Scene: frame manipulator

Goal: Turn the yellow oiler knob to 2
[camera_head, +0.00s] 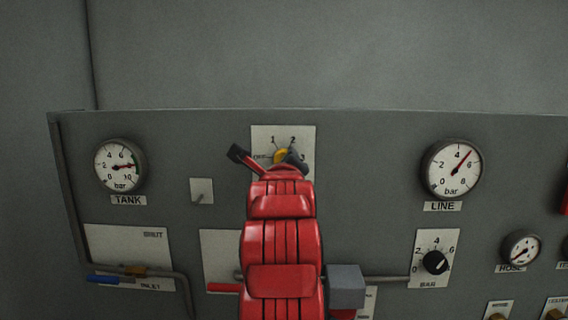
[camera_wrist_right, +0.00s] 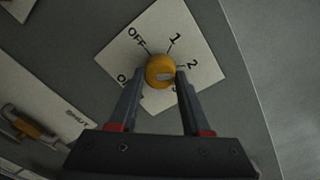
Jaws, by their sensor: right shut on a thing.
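The yellow oiler knob (camera_head: 281,156) sits on a pale dial plate (camera_head: 303,133) marked OFF, 1, 2 and 3, partly hidden by my right gripper. In the right wrist view the yellow knob (camera_wrist_right: 160,68) lies between the two fingertips. A pale mark on the knob is angled to the right, roughly toward 2; its exact setting is hard to tell. My right gripper (camera_head: 267,157) is shut on the knob, with a finger on each side; it also shows in the right wrist view (camera_wrist_right: 160,76). My left gripper is not in view.
The grey panel carries a TANK gauge (camera_head: 120,166), a LINE gauge (camera_head: 451,170), a small switch (camera_head: 201,191) and a black knob (camera_head: 435,262). A blue-handled valve (camera_head: 103,280) is at lower left. The wall above the panel is bare.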

